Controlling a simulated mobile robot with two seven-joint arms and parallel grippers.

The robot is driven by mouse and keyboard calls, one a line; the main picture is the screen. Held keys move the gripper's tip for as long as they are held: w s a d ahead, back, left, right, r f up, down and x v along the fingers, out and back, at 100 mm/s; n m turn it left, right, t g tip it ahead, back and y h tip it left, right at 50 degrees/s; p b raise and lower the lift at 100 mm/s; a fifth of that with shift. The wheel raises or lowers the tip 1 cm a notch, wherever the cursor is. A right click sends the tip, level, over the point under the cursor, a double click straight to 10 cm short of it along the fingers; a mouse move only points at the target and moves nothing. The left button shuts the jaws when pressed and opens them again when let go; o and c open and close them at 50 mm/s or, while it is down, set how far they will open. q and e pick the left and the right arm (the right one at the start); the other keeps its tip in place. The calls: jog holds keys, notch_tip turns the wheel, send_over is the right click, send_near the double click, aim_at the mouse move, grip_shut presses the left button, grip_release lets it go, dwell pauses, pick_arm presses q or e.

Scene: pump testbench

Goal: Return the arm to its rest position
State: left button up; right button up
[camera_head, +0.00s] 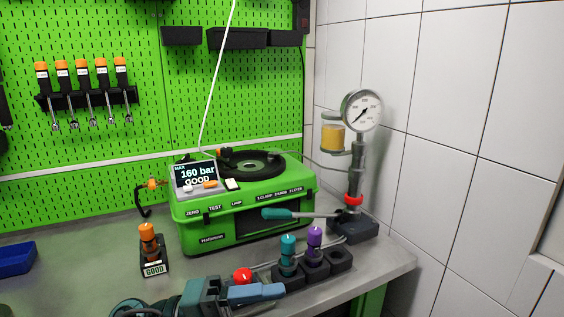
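My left arm comes in at the bottom edge, left of centre. Its gripper (258,292) has blue-grey fingers pointing right, low over the front of the bench (385,277). The fingers overlap in this view, so I cannot tell whether they are open or shut. A red round cap (243,275) shows just behind the fingers; what lies below it is hidden, and I cannot tell whether they touch it. My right gripper is not in view.
A black holder (340,261) carries a teal-capped piece (288,246) and a purple-capped piece (315,238). Behind stand a green test case (205,235) reading "160 bar GOOD" and a pump with gauge (361,110). An orange-capped piece (147,232) stands in the "GOOD" stand (154,268).

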pick_arm(q)
jog(key=w+a+f+n+t+y, duration=0.1)
jog(key=a+f+n+t+y, duration=0.45)
jog(key=n, duration=0.75)
jog(key=w+a+f+n+t+y, duration=0.25)
jog(key=f+n+t+y, duration=0.45)
jog(key=n+t, duration=0.45)
jog(key=s+a+f+n+g+y, duration=0.2)
jog(key=s+f+n+g, duration=0.1)
jog(key=s+f, duration=0.3)
jog(key=s+a+f+n+g+y+p, duration=0.1)
jog(key=s+f+n+g, duration=0.3)
jog(key=f, duration=0.7)
jog(key=shift+s+a+n+y, duration=0.35)
jog(key=shift+s+a, duration=0.3)
jog(key=shift+s, duration=0.5)
